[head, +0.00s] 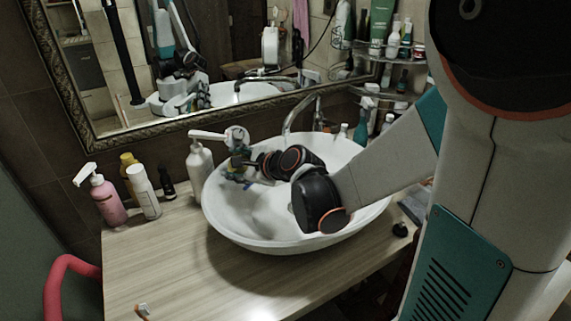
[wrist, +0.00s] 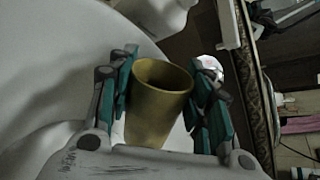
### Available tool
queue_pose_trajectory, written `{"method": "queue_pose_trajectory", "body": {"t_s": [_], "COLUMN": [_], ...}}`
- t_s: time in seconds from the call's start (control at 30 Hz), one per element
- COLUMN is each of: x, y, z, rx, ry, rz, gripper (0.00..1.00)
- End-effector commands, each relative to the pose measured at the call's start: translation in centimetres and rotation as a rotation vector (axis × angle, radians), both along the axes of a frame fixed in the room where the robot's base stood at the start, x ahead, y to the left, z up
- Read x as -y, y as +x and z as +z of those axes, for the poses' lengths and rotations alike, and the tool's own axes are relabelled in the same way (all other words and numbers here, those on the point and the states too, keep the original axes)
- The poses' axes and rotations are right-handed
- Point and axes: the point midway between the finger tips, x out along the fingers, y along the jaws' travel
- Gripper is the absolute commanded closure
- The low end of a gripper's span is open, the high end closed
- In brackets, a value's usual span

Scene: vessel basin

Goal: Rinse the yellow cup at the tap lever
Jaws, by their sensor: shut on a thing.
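The yellow cup (wrist: 157,105) stands between the two teal fingers of my gripper (wrist: 165,88) in the wrist view, its open mouth showing and tilted. My gripper is shut on it. In the head view my gripper (head: 238,163) is over the left side of the white basin (head: 270,244), close to the rim; the cup is too small and covered there to make out clearly. The chrome tap (head: 298,112) rises behind the basin, to the right of my gripper. Its lever cannot be clearly made out.
A white pump bottle (head: 200,163) stands close to the left of my gripper. A pink spray bottle (head: 107,200) and a white bottle (head: 144,192) stand farther left. A framed mirror (head: 225,100) is behind. The wooden counter front (head: 180,270) is mostly clear.

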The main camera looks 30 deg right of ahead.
Motion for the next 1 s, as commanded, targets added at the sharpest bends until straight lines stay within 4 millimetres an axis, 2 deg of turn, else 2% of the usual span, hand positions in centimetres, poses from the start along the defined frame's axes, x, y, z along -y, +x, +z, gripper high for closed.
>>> {"method": "queue_pose_trajectory", "body": {"t_s": [0.27,0.63,1.0], "x": [-0.1,-1.1,-0.9], "y": [0.0,0.4,0.3], "z": [0.0,0.0,0.0], "rx": [0.0,0.0,0.0], "ry": [0.0,0.0,0.0], "rz": [0.0,0.002,0.0], "gripper": [0.73,0.73,0.73]}}
